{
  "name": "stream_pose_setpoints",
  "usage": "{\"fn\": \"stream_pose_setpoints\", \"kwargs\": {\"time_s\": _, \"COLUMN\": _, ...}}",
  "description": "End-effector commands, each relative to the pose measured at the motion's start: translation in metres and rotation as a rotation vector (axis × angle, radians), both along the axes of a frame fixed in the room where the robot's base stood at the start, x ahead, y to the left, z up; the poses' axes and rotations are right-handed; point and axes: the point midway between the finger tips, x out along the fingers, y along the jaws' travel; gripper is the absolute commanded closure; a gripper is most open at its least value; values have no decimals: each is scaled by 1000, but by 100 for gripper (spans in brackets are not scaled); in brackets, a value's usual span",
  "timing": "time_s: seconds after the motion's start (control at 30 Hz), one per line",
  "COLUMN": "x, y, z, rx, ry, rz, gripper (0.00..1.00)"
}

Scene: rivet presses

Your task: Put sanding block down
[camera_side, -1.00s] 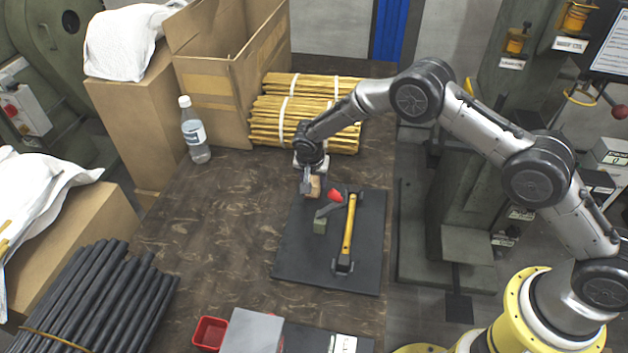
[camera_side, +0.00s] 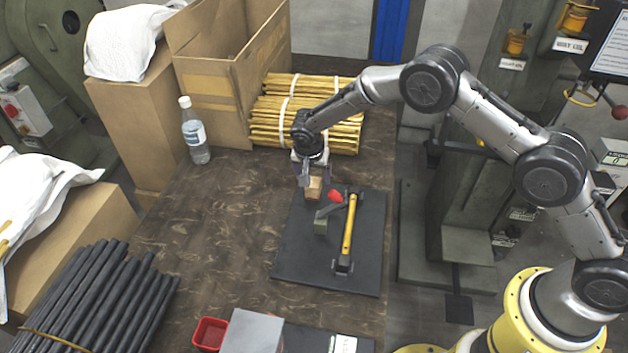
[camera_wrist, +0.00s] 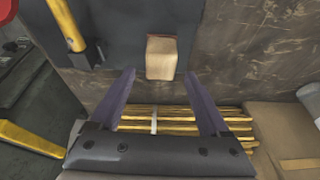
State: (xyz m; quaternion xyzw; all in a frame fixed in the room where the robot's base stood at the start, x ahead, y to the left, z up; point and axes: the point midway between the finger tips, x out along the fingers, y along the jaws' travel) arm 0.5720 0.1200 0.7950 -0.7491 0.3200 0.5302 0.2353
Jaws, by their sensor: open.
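The sanding block (camera_side: 314,188) is a small tan wooden block. It rests on the far left part of the dark mat (camera_side: 305,262). In the wrist view, the sanding block (camera_wrist: 161,58) sits near the mat's edge, just beyond the fingertips. My gripper (camera_side: 314,183) is open and close above the block; its two fingers also show in the wrist view (camera_wrist: 159,75), spread apart with nothing between them. The block's underside is hidden.
Tied yellow rods (camera_side: 300,125), a cardboard box (camera_side: 215,100) and a bottle (camera_side: 195,130) stand behind. The table left of the mat is clear.

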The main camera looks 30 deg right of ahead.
Motion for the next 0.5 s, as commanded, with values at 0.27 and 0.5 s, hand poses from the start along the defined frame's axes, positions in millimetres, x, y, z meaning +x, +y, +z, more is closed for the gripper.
{"fn": "stream_pose_setpoints", "kwargs": {"time_s": 0.27, "x": -13, "y": 13, "z": 54, "rx": 1, "ry": -3, "rz": 1, "gripper": 20}}
{"fn": "stream_pose_setpoints", "kwargs": {"time_s": 0.5, "x": -19, "y": 19, "z": 75, "rx": 0, "ry": 0, "rz": 1, "gripper": 20}}
